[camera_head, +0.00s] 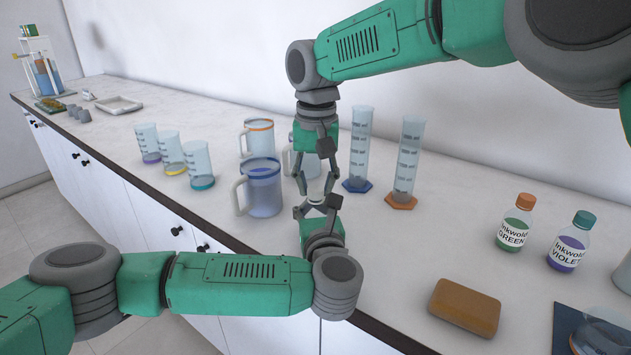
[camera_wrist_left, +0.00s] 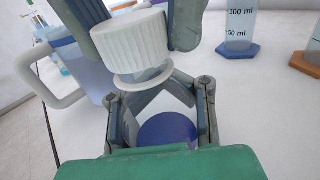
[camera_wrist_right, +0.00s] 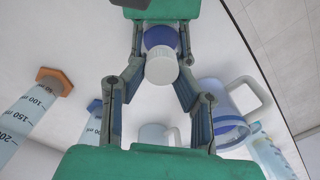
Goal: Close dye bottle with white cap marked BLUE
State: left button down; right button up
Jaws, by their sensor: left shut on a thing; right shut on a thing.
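My right gripper (camera_head: 317,172) comes from above and is shut on a white ribbed cap (camera_wrist_left: 130,45). My left gripper (camera_head: 318,204) comes from below and is shut on a small clear bottle with dark blue dye (camera_wrist_left: 167,128). In the left wrist view the cap is at the bottle's mouth, with a pale ring under it, and looks tilted. In the right wrist view the cap (camera_wrist_right: 161,70) lines up with the blue bottle (camera_wrist_right: 160,38). I cannot tell whether it is seated. No BLUE marking is readable.
Mugs (camera_head: 262,188) stand close to the left of my grippers, and graduated cylinders (camera_head: 359,150) close to the right. Green (camera_head: 515,222) and violet (camera_head: 570,241) dye bottles and a brown sponge (camera_head: 465,306) are further right. Beakers (camera_head: 170,153) stand left.

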jog(key=m, duration=0.6)
jog(key=shift+s+d+m, duration=0.15)
jog(key=shift+m, duration=0.15)
jog(key=o, duration=0.7)
jog(key=shift+r, duration=2.25)
